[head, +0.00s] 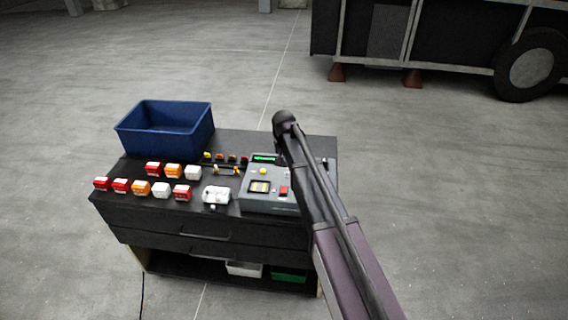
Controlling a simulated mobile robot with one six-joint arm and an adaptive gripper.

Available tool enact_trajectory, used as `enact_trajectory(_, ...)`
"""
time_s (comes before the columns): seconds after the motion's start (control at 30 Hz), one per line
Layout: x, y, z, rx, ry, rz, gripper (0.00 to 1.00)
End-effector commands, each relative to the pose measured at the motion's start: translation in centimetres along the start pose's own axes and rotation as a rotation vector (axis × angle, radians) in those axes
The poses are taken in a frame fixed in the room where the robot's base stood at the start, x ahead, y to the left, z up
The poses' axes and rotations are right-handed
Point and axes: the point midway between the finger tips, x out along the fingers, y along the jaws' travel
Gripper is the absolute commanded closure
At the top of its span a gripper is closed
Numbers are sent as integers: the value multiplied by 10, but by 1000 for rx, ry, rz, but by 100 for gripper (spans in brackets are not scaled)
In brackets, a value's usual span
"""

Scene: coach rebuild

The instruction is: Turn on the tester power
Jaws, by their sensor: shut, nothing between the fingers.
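The tester (258,206) is a grey box at the right end of the black workbench top. It has a dark screen with green lit marks (264,158), a yellow knob or button (263,171), a small window with pale yellow bars (260,187) and a red switch or button (283,190). A power label cannot be read. My arm crosses in front of the tester's right side and hides part of it. I cannot make out my gripper or its fingers in the head view.
The black workbench (160,230) also holds a blue bin (148,143), several red, orange and white blocks (141,187), a white part (215,195) and a rack of small coloured pieces (220,169). The lower shelf holds white and green trays. Open floor surrounds it; a coach (450,40) stands behind right.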

Motion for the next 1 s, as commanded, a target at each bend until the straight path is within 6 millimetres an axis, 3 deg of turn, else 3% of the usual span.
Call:
enact_trajectory(0.4, -34, 0, -8, 0, 0, 0, 100)
enact_trajectory(1.0, -40, 0, -9, 0, 0, 0, 100)
